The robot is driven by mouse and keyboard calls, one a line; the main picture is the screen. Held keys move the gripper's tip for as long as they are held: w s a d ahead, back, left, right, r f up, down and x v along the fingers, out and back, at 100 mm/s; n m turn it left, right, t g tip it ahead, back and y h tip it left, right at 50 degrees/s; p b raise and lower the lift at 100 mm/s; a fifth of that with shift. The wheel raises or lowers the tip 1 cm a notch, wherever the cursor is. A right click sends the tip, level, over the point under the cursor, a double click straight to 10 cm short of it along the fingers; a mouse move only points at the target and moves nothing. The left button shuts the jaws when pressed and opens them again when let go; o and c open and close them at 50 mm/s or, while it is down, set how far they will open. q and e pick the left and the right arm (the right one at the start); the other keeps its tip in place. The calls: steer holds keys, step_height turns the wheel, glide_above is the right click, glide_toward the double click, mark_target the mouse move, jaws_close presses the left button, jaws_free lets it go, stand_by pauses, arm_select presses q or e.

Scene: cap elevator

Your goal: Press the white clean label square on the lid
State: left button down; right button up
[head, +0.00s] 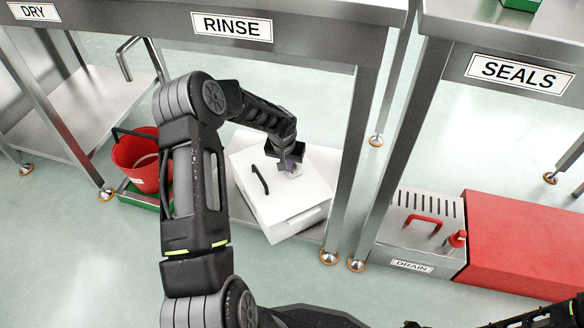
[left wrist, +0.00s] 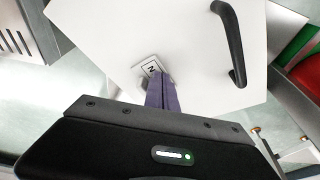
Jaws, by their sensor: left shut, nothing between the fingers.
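The white box with its flat white lid (head: 300,191) sits on the low shelf under the RINSE table. A black handle (head: 260,179) stands on the lid; it also shows in the left wrist view (left wrist: 232,45). The small white label square (left wrist: 150,66) with a dark mark lies on the lid at my left fingertips, which hide part of it. My left gripper (head: 292,166) is shut and empty, its purple fingers pointing down at the label. In the left wrist view the fingertips (left wrist: 158,80) overlap the label's edge; I cannot tell whether they touch it. My right gripper is not clearly seen.
A red bucket (head: 137,160) stands in a green tray left of the box. The RINSE table's leg (head: 349,165) rises right of the box. A grey DRAIN unit (head: 418,228) and a red box (head: 520,245) stand farther right. Open floor lies in front.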

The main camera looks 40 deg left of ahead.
arm_select(q)
steer(key=shift+w+a+p+v, duration=0.1)
steer(key=shift+w+p+v, duration=0.1)
steer(key=shift+p+v, duration=0.5)
steer(key=shift+w+a+p+v, duration=0.15)
steer(key=shift+p+v, duration=0.3)
steer(key=shift+v, duration=0.45)
steer(key=shift+w+d+p+v, duration=0.1)
steer(key=shift+w+p+v, duration=0.1)
steer(key=shift+p+v, duration=0.5)
steer(key=shift+r, duration=0.2)
